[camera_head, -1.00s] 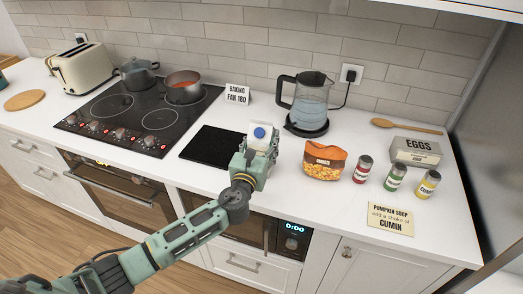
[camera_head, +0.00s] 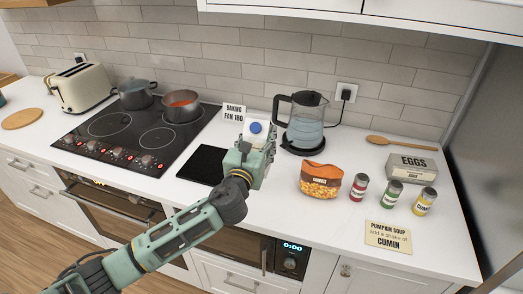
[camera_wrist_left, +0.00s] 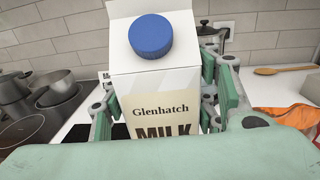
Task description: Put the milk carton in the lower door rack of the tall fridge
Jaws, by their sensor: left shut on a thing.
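The milk carton (camera_wrist_left: 158,84) is white with a blue cap and a label reading "Glenhatch MILK". In the head view its top (camera_head: 256,128) shows above my left gripper (camera_head: 252,155), over the counter near the black mat. My left gripper is shut on the carton, its fingers on both sides of it in the left wrist view, and the carton looks upright. The lower part of the carton is hidden by the gripper. A tall dark grey surface (camera_head: 490,150), possibly the fridge's side, stands at the right edge. No door rack is in view. My right gripper is not in view.
Behind the gripper stand a glass kettle (camera_head: 306,122) and a "BAKING FAN 180" card (camera_head: 233,114). To the right are an orange bag (camera_head: 320,181), several spice jars (camera_head: 391,195) and an egg box (camera_head: 411,167). The hob (camera_head: 135,135) with pots is left.

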